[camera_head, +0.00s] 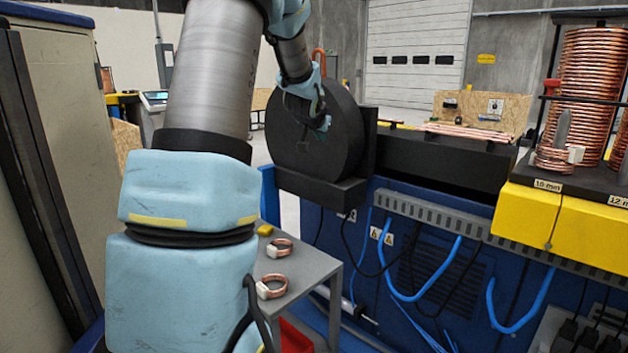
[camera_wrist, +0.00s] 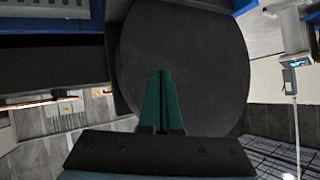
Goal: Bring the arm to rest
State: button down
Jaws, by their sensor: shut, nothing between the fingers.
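My arm rises on the left of the head view and reaches forward. My gripper is at its far end, in front of a large black disc (camera_head: 318,135) that stands upright on the blue machine. In the wrist view, my gripper (camera_wrist: 161,75) shows as two green fingers side by side, shut with nothing between them. The black disc (camera_wrist: 205,50) fills the middle of the wrist view behind the fingers. I cannot tell whether the fingers touch it.
Copper rings (camera_head: 272,287) lie on a grey side table (camera_head: 312,268) right of my arm. The blue machine (camera_head: 450,300) has loose blue hoses. Copper coils (camera_head: 590,65) are stacked at the right, above a yellow block (camera_head: 575,222). A tall cabinet (camera_head: 65,130) stands close on the left.

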jog(key=s+a+f+n+g, duration=0.1)
jog(key=s+f, duration=0.4)
jog(key=s, duration=0.7)
jog(key=s+a+f+n+g+y, duration=0.1)
jog(key=s+a+f+g, duration=0.3)
jog(key=s, duration=0.8)
jog(key=s+a+f+n+g+y, duration=0.1)
jog(key=s+f+g, duration=0.4)
jog(key=s, duration=0.7)
notch_tip(320, 180, down, 2)
jog(key=shift+a+f+n, duration=0.1)
jog(key=shift+a+n, duration=0.5)
jog(key=shift+a, duration=0.65)
jog(key=shift+d, duration=0.1)
